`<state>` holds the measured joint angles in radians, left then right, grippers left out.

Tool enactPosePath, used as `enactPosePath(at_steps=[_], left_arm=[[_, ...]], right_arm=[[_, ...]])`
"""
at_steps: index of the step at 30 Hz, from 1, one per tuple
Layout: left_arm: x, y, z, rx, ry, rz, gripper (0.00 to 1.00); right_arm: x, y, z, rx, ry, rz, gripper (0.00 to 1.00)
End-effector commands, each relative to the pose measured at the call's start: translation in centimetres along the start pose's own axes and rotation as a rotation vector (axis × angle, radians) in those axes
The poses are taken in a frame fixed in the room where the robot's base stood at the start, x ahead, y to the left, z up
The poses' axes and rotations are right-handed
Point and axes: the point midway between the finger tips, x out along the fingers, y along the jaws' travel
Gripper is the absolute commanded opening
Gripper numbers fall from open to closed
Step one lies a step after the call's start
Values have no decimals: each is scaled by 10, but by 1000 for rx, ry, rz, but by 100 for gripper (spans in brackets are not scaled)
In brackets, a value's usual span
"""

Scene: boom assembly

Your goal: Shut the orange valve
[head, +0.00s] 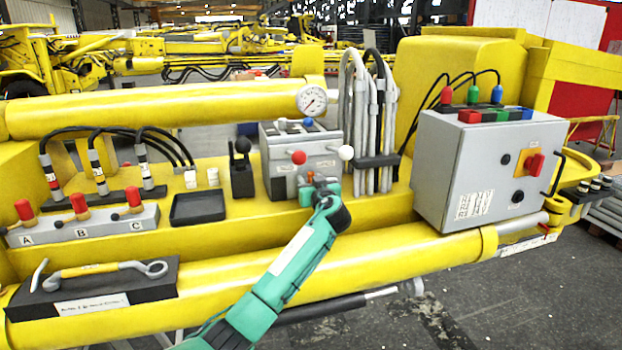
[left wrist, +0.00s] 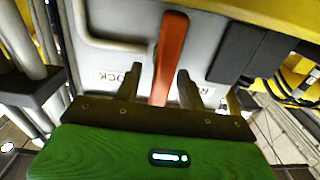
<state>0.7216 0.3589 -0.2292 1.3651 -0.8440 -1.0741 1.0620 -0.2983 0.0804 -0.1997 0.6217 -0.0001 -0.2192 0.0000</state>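The orange valve handle (left wrist: 170,55) is a long lever on the face of a grey block (left wrist: 107,65), with lettering beside it, partly covered. In the left wrist view it runs down between the two fingers of my left gripper (left wrist: 159,82). The fingers are apart, one on each side, with a gap visible beside the handle. In the head view my left gripper (head: 316,186) is at the lower front of the grey valve block (head: 283,172). It hides most of the valve; only a small orange bit (head: 309,177) shows. My right gripper is not in view.
Red (head: 299,157) and white (head: 345,152) ball knobs stick out just above the gripper. Grey hoses (head: 360,120) rise to the right, beside a grey control box (head: 485,170). A black tray (head: 198,207) and joystick (head: 241,170) sit to the left.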

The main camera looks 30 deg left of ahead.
Motion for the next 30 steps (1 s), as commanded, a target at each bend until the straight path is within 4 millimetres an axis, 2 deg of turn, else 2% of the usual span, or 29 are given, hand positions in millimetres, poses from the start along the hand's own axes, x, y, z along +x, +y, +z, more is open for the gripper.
enactPosePath(at_steps=[7, 13, 23, 30], left_arm=[[0, 0, 0, 0, 0, 0, 38], [0, 0, 0, 0, 0, 0, 0], [0, 1, 1, 31, 0, 0, 0], [0, 3, 3, 158, 1, 0, 0]], right_arm=[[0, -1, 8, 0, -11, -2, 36], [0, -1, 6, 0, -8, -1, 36], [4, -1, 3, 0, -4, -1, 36], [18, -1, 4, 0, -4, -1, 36]])
